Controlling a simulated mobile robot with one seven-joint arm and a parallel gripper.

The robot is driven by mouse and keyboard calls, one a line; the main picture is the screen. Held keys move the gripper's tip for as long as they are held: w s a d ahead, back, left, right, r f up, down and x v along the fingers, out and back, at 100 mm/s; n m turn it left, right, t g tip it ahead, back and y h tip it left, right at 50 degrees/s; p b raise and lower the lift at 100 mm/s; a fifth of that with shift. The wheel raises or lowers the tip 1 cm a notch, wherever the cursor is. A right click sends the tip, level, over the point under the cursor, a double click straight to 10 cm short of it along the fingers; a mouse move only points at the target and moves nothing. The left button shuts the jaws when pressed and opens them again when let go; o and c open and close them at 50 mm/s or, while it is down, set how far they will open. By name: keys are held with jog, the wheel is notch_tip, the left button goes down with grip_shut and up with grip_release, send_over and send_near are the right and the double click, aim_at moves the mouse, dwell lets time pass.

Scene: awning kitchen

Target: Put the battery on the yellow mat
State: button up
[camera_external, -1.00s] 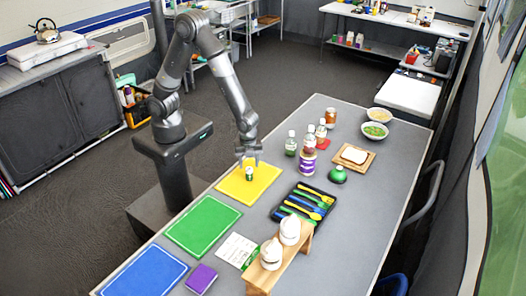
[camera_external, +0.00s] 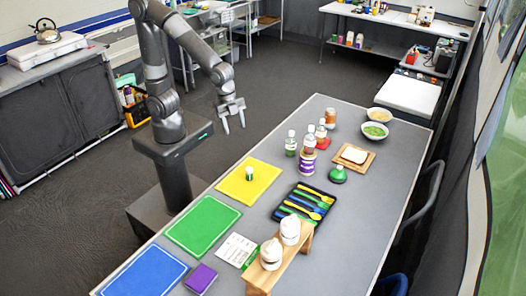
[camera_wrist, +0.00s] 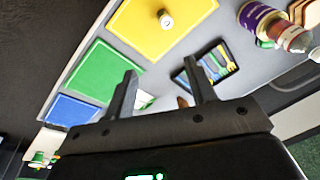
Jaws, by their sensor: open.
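The battery (camera_external: 249,173) is a small green and white cylinder standing upright on the yellow mat (camera_external: 240,190). In the wrist view the battery (camera_wrist: 166,19) also shows on the yellow mat (camera_wrist: 135,35), near the top edge of the picture. My gripper (camera_external: 234,127) is open and empty, raised up and back from the mat, beyond the table's left edge in the external view. Its two fingers (camera_wrist: 160,85) show apart in the wrist view with nothing between them.
A green mat (camera_external: 203,224) and a blue mat (camera_external: 145,273) lie in a row with the yellow one. A black cutlery tray (camera_external: 277,214), a wooden stand (camera_external: 259,279), several bottles and jars (camera_external: 308,160) and a bread board (camera_external: 352,168) are also on the table.

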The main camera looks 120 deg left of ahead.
jog(key=s+d+r+n+t, duration=0.3)
jog(key=s+r+n, duration=0.2)
jog(key=s+r, duration=0.6)
jog(key=s, duration=0.3)
jog(key=shift+n+t, duration=0.3)
